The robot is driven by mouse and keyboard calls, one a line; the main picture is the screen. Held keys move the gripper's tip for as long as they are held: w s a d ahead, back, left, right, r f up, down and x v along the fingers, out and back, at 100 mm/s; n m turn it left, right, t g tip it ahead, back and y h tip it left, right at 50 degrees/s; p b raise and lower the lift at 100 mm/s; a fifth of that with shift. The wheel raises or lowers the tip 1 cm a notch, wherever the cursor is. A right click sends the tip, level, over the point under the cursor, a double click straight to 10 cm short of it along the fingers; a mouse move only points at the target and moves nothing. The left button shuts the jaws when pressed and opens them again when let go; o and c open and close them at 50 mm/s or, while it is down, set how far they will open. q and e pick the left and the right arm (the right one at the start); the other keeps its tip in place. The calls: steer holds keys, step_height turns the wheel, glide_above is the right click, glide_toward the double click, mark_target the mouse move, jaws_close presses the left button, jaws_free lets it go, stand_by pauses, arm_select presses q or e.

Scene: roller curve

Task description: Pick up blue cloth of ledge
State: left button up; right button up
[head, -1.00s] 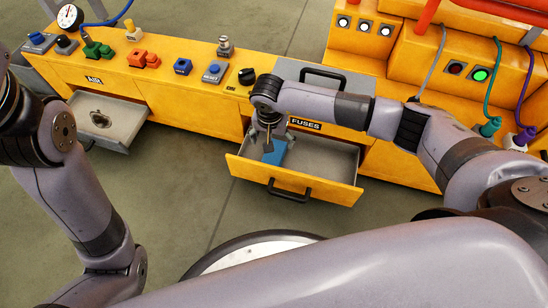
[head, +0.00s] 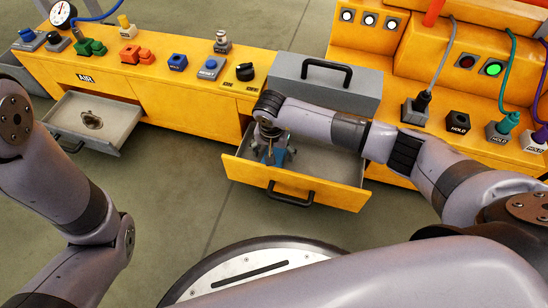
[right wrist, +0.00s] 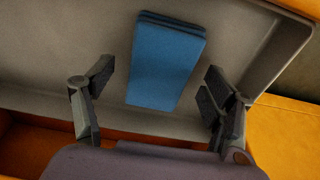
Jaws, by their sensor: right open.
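The blue cloth (right wrist: 167,62) is a flat, folded-looking blue block lying on the grey floor of an open yellow-fronted drawer (head: 330,190). In the head view my right gripper (head: 271,156) reaches down into the drawer's left part and covers most of the cloth, leaving only bits of blue showing. In the right wrist view my right gripper (right wrist: 158,82) is open, with one finger on each side of the cloth and a gap on both sides. My left arm shows at the left of the head view, but its gripper is out of frame.
A grey case (head: 325,88) with a black handle stands behind the drawer. Another open drawer (head: 95,120) at the left holds a small metal part. The yellow console bears several buttons and a black knob (head: 245,72). Green floor is clear in front.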

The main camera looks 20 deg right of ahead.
steer(key=shift+c, duration=0.3)
steer(key=c, duration=1.1)
steer(key=shift+c, duration=0.2)
steer(key=shift+r, duration=0.3)
